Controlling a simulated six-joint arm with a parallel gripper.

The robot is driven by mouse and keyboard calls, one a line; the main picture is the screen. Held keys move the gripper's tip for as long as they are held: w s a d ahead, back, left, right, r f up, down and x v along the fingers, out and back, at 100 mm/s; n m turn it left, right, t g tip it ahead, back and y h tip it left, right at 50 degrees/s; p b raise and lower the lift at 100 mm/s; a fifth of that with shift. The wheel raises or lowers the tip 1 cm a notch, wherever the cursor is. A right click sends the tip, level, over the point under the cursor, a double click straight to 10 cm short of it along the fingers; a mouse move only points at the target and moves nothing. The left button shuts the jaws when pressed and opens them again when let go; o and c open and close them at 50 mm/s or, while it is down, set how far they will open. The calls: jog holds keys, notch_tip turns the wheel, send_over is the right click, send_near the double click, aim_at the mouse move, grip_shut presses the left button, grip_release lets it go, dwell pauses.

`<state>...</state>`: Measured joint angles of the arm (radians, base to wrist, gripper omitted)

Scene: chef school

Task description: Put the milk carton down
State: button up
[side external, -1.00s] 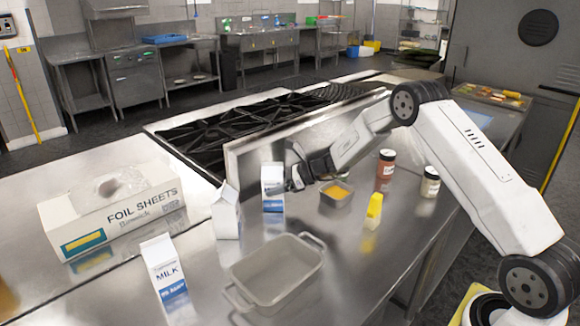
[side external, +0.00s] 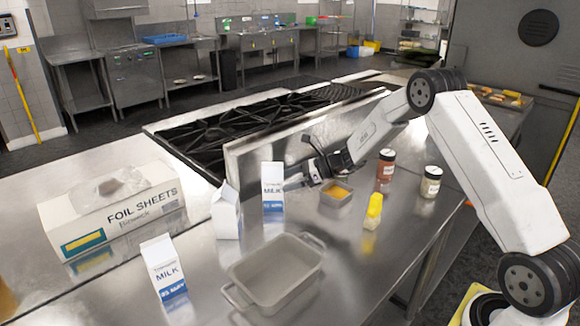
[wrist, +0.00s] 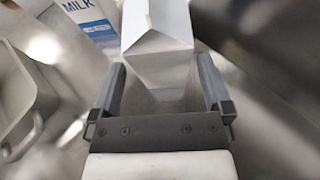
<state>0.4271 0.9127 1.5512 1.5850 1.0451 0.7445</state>
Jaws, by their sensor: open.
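A white and blue milk carton (side external: 272,190) stands upright on the steel counter, behind the baking tray. My gripper (side external: 304,178) is just to its right, fingers spread and pointing at it. In the wrist view my gripper (wrist: 163,78) is open. A white carton (wrist: 158,35) stands just ahead, between the lines of the fingers, with nothing seen clamped. A blank-sided white carton (side external: 227,214) stands left of the milk carton, and another milk carton (side external: 165,270) stands at the front left.
The grey baking tray (side external: 240,270) lies in front. A small tin with yellow contents (side external: 337,193), a yellow bottle (side external: 373,212) and two jars (side external: 386,165) are to the right. A foil sheets box (side external: 110,222) is at left. A raised steel panel (side external: 250,158) stands behind.

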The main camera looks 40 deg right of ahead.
jog(key=v, duration=0.7)
dwell(0.5)
jog(key=s+a+n+g+h, duration=0.3)
jog(key=s+a+n, duration=0.4)
jog(key=s+n, duration=0.5)
jog(key=s+a+n+g+h, duration=0.4)
jog(key=s+a+n+h, duration=0.2)
jog(key=s+n, duration=0.7)
jog(key=shift+a+f+n+h, duration=0.35)
jog(key=shift+a+n, duration=0.15)
jog(key=shift+n, duration=0.5)
jog(key=shift+w, duration=0.15)
